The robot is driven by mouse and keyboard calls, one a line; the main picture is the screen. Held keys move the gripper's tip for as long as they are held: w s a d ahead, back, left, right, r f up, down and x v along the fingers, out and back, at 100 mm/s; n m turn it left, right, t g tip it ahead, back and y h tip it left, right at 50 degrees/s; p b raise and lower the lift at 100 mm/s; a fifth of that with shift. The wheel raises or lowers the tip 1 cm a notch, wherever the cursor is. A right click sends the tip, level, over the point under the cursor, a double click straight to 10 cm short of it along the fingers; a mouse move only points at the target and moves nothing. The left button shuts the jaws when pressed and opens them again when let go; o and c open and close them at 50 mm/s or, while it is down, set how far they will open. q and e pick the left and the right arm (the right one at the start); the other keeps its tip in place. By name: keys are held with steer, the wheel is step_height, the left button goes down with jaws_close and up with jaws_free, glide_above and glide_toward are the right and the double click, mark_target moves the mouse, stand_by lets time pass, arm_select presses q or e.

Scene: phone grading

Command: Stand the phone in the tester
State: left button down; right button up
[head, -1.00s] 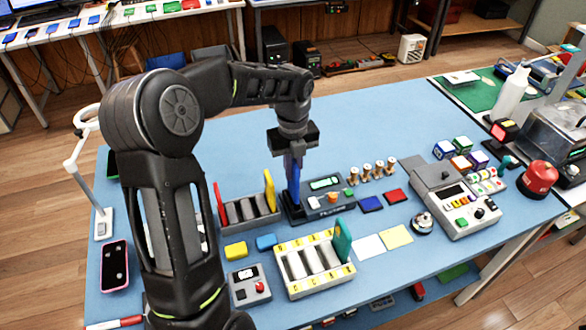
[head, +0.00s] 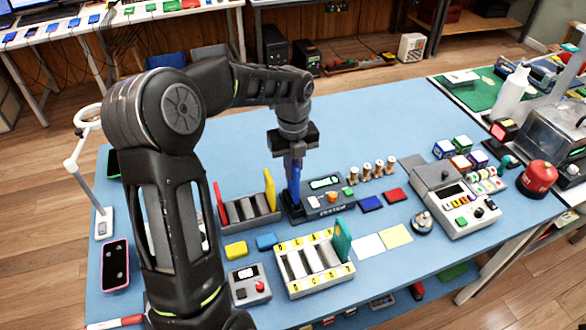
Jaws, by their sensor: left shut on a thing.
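My left gripper (head: 292,152) is shut on the blue phone (head: 293,182), which it holds upright from above. The phone's lower end is at the left part of the dark grey tester (head: 325,203), at its slot. I cannot tell whether it rests fully on the slot's bottom. The tester has a small lit green screen and a few buttons to the right of the phone. My right gripper is not in view.
A cream rack (head: 306,268) with a green phone stands in front. Wooden pegs (head: 367,172) and blue and red pads are to the right. The blue table behind is clear.

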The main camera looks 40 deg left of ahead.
arm_select(q)
steer(key=shift+f, duration=0.2)
stand_by(0.4)
steer(key=shift+f+b, duration=0.45)
steer(key=shift+f, duration=0.15)
steer(key=shift+f, duration=0.15)
steer(key=shift+f, duration=0.35)
steer(key=shift+f, duration=0.15)
stand_by(0.6)
steer(key=shift+f+b, duration=0.35)
steer(key=shift+b, duration=0.05)
steer(key=c, duration=1.4)
jaws_free()
steer(key=shift+o, duration=0.3)
